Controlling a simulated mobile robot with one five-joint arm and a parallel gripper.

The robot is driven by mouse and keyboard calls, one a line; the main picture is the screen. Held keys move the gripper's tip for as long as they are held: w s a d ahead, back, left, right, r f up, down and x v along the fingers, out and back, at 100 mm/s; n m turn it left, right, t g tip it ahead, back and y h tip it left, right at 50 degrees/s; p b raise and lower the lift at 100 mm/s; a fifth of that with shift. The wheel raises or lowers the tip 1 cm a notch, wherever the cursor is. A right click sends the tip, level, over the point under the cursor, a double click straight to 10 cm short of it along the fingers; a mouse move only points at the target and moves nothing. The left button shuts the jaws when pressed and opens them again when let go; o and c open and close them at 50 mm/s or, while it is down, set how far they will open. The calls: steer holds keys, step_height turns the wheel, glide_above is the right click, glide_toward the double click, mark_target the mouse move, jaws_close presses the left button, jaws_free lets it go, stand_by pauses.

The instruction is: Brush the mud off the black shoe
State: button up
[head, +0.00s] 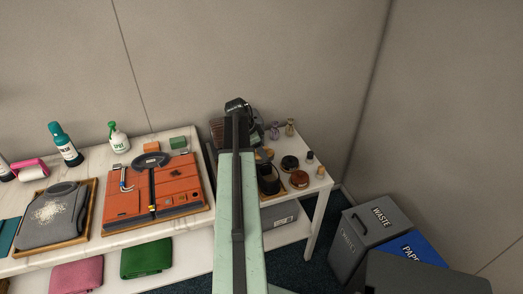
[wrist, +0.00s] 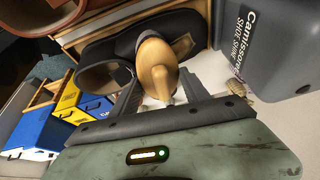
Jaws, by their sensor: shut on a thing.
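My gripper (wrist: 158,94) is shut on a rounded wooden brush handle (wrist: 155,62) in the wrist view. The brush's bristles are hidden, so I cannot tell whether they touch anything. The black shoe (wrist: 196,28) lies just beyond the handle, with a tan patch showing inside it. A dark-rimmed opening with a tan inside (wrist: 105,80) is left of the handle; it looks like part of a shoe. Mud is not clear at this size. In the head view my arm covers much of the small table, and a dark, tan-topped shape (head: 268,182) shows beside it.
A grey Shoe Shine container (wrist: 268,45) stands close on the right in the wrist view. Tins (head: 299,179) and small bottles (head: 290,127) crowd the white side table (head: 325,187). Grey and blue bins (head: 365,225) stand right. A marble counter with an orange case (head: 155,190) is left.

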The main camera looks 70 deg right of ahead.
steer(key=shift+w+d+f, duration=0.1)
steer(key=shift+w+d, duration=1.25)
steer(key=shift+d, duration=0.3)
steer(key=shift+w+d+f+b, duration=0.2)
steer(key=shift+w+d+b, duration=0.05)
steer(key=shift+w+d, duration=0.5)
steer(key=shift+w+d+f+b, duration=0.2)
steer(key=shift+w+d, duration=0.35)
steer(key=shift+d, duration=0.25)
steer(key=shift+r, duration=0.15)
steer(key=shift+s+a+r+p, duration=0.15)
steer(key=shift+s+a+p, duration=0.05)
steer(key=shift+s+a, duration=0.55)
steer(key=shift+s+a+r+p, duration=0.2)
steer(key=shift+s+a, duration=0.3)
steer(key=shift+a, duration=0.3)
steer(key=shift+s+a, duration=1.45)
steer(key=shift+a, duration=0.3)
